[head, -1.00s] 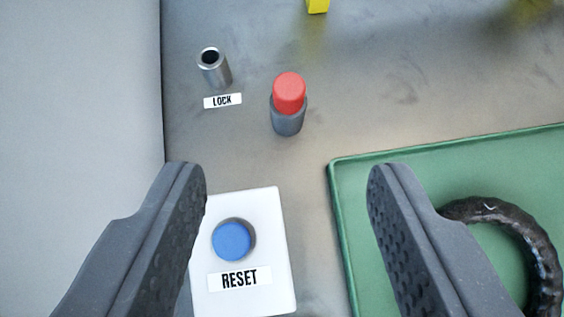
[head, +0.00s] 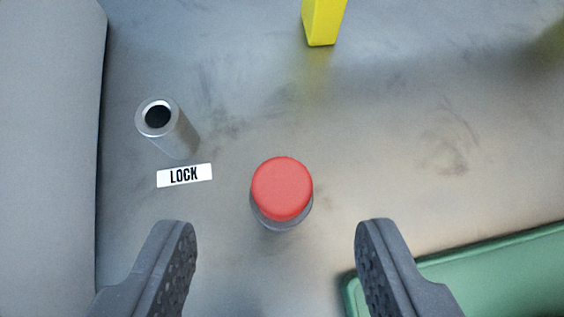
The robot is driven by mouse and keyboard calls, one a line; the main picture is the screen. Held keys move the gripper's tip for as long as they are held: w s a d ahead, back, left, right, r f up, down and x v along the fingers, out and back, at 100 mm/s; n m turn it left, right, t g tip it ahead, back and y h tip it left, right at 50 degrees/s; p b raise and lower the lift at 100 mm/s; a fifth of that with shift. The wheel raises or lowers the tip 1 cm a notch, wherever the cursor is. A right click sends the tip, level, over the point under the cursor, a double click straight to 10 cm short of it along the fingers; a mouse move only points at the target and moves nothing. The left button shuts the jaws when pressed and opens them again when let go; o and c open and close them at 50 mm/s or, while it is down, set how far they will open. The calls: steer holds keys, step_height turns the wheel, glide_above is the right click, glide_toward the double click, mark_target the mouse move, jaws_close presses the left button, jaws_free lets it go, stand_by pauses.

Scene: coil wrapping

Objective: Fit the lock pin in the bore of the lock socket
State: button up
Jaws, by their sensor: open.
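The lock socket (head: 177,136) is a grey metal tube with a dark open bore at its top. It stands upright at the left, behind a white LOCK label (head: 184,175). The lock pin (head: 282,188) has a red cap and stands in a dark grey holder (head: 283,224), mostly hidden beneath the cap. My gripper (head: 275,245) is open and empty. Its two fingers come in from the bottom edge, and the red cap lies between and just beyond their tips, not touched by either.
A green tray (head: 440,268) fills the lower right corner. A yellow post (head: 324,20) stands at the top. A grey panel (head: 45,140) borders the left side. The metal surface (head: 410,150) right of the pin is clear.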

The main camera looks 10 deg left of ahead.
mark_target(282, 202)
steer(key=b+x, duration=0.1)
steer(key=x, duration=0.3)
steer(key=shift+w+d+f+b, duration=0.1)
steer(key=shift+w+f+b, duration=0.1)
steer(key=shift+f+b, duration=0.15)
steer(key=shift+r, duration=0.15)
jaws_close()
